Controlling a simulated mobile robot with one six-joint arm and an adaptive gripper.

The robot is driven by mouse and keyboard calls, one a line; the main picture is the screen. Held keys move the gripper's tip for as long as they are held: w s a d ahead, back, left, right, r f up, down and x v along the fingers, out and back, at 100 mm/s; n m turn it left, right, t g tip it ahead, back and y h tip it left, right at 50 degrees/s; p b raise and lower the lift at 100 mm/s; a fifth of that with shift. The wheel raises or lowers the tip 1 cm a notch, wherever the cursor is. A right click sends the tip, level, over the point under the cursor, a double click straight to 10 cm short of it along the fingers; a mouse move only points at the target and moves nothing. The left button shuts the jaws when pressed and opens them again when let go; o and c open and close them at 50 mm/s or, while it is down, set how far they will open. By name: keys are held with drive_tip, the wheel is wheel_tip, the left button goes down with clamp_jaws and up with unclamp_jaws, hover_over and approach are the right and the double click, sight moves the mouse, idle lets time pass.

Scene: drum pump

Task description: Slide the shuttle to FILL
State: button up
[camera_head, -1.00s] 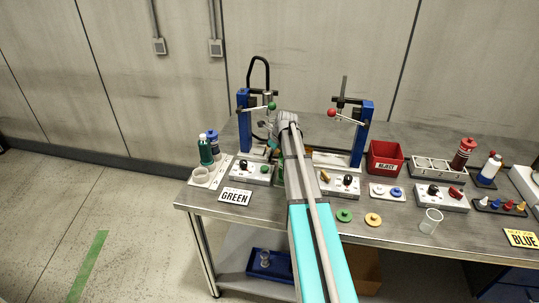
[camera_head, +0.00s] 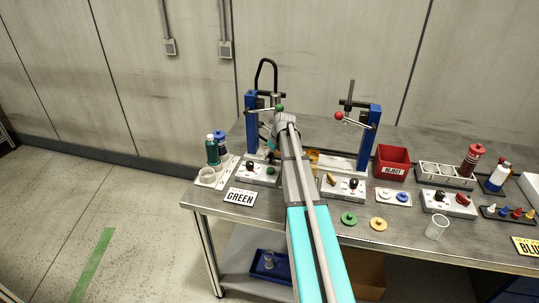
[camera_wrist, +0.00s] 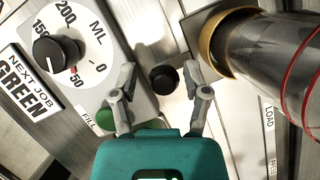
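In the wrist view a round black knob (camera_wrist: 163,78) sits on a pale metal plate between the two fingers of my gripper (camera_wrist: 160,85). The fingers are apart, with a gap showing on each side of the knob. I cannot tell for sure that this knob belongs to the shuttle. A FILL label (camera_wrist: 88,121) shows at lower left and a LOAD label (camera_wrist: 269,115) at right. In the head view my arm reaches to the left station (camera_head: 250,125), and the gripper's fingers are hidden there.
A dial box (camera_wrist: 75,50) marked in ML and a green button (camera_wrist: 105,119) are left of my fingers. A dark tube (camera_wrist: 270,60) with a brass ring is close on the right.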

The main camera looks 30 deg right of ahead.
drive_tip(key=shift+s+d, duration=0.15)
drive_tip(key=shift+s, duration=0.05)
idle(0.3)
